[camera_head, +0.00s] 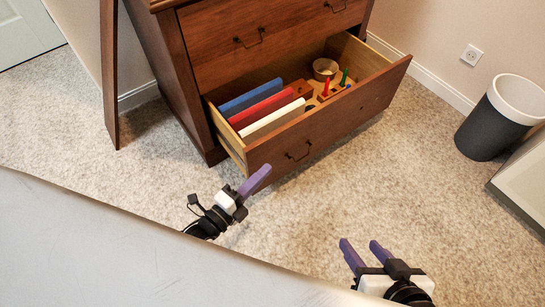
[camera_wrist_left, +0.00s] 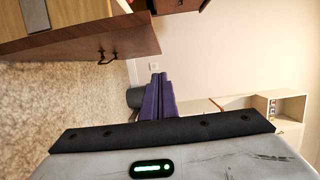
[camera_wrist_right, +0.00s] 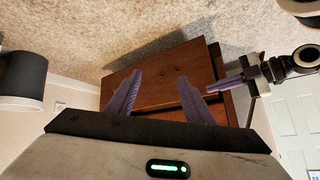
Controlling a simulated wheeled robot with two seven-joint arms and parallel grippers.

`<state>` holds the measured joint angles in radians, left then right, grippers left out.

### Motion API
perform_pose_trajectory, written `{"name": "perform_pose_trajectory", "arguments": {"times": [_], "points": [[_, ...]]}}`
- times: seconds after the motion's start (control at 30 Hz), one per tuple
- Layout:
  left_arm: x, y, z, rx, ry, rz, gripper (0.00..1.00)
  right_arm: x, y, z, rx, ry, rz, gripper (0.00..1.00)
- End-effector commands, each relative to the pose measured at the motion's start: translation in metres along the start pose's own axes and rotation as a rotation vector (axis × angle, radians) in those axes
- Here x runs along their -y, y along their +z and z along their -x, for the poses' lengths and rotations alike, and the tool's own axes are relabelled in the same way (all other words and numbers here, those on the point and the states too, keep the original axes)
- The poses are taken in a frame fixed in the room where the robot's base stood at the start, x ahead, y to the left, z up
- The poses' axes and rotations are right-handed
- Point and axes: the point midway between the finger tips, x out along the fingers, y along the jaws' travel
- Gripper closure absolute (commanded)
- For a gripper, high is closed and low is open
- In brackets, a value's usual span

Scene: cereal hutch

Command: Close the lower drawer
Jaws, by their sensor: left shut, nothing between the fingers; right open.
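The lower drawer (camera_head: 345,112) of the brown wooden dresser is pulled well out. It holds blue, red and white flat items, a round bowl and small coloured pieces. Its dark handle (camera_head: 298,151) is on the front panel. My left gripper (camera_head: 262,172) is shut and empty, in front of the drawer's left part and seemingly apart from it. In the left wrist view its purple fingers (camera_wrist_left: 158,92) are together. My right gripper (camera_head: 360,247) is open and empty, farther from the drawer, over the carpet. The right wrist view shows its spread fingers (camera_wrist_right: 158,95) with the dresser beyond.
The upper drawer (camera_head: 230,48) is shut. A dark bin with a white rim (camera_head: 490,130) stands at the right by the wall, near a pale panel-like object (camera_head: 525,185). A wooden board (camera_head: 108,70) stands left of the dresser. Carpet in front of the drawer is clear.

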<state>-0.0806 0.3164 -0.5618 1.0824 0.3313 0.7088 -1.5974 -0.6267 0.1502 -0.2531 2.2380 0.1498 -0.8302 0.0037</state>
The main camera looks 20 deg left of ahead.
Motion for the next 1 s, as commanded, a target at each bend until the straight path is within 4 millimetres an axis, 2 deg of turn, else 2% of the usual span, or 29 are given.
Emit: {"name": "perform_pose_trajectory", "arguments": {"times": [0.17, 0.53, 0.6, 0.73, 1.0], "points": [[-0.001, -0.001, -0.023, -0.001, -0.005, -0.006, 1.0, 0.002, 0.002, -0.005, 0.015, -0.012, 0.011, 0.53], [-0.002, -0.001, -0.101, -0.001, -0.004, -0.003, 1.0, 0.013, 0.007, -0.02, 0.072, -0.067, 0.049, 0.53], [-0.002, 0.013, -0.102, -0.001, 0.0, -0.009, 1.0, 0.015, 0.004, -0.019, 0.058, -0.076, 0.044, 0.53], [-0.001, 0.029, -0.105, -0.001, 0.0, -0.007, 1.0, 0.019, -0.001, -0.017, 0.035, -0.09, 0.035, 0.53], [0.001, 0.038, -0.108, -0.001, 0.0, -0.003, 1.0, 0.022, -0.005, -0.015, 0.02, -0.1, 0.029, 0.53]]}}
